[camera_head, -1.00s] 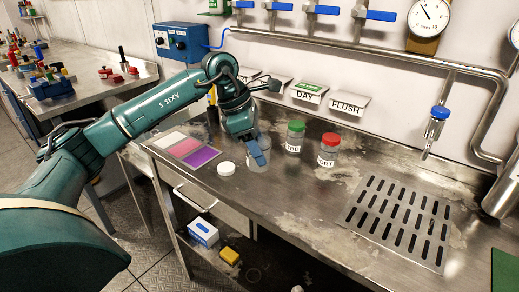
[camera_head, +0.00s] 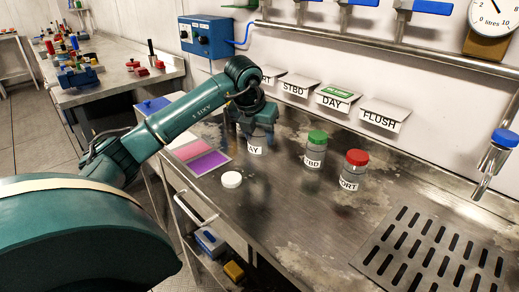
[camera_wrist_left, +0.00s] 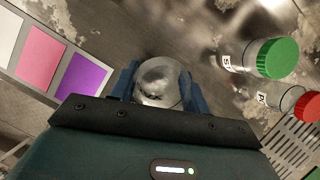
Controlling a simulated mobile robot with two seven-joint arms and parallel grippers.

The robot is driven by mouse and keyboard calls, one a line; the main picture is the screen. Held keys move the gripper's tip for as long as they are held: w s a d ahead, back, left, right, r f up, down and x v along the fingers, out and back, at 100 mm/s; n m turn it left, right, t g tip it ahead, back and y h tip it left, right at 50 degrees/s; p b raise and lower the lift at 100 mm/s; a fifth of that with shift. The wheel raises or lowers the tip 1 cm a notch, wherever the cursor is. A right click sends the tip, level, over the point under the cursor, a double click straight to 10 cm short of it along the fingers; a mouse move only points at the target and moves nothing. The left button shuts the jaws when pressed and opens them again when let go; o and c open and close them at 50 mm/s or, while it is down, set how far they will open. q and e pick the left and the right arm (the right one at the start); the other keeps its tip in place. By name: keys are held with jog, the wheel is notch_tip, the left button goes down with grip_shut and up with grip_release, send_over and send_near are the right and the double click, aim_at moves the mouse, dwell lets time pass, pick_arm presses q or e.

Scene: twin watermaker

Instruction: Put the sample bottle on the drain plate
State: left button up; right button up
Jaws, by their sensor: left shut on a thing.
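My left gripper (camera_head: 258,130) is shut on a clear, uncapped sample bottle (camera_head: 254,149) whose label ends in "AY". In the left wrist view the bottle (camera_wrist_left: 161,84) shows its round open mouth between the blue fingers of the left gripper (camera_wrist_left: 160,90). Whether its base touches the counter, I cannot tell. The drain plate (camera_head: 432,251), a slotted metal plate, lies in the counter at the front right, well apart from the bottle. Its slots also show at the right of the left wrist view (camera_wrist_left: 291,144). My right gripper is not in view.
A green-capped bottle (camera_head: 315,150) and a red-capped bottle (camera_head: 353,170) stand between the held bottle and the drain plate. A white cap (camera_head: 232,179) lies on the counter (camera_head: 270,220). A tap with a blue top (camera_head: 504,139) hangs near the plate. Label holders (camera_head: 382,116) line the wall.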

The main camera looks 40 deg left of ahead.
aim_at(259, 147)
pick_arm(q)
jog(key=shift+f, duration=2)
jog(key=shift+f, duration=0.15)
jog(key=o, duration=0.9)
jog(key=shift+o, duration=0.2)
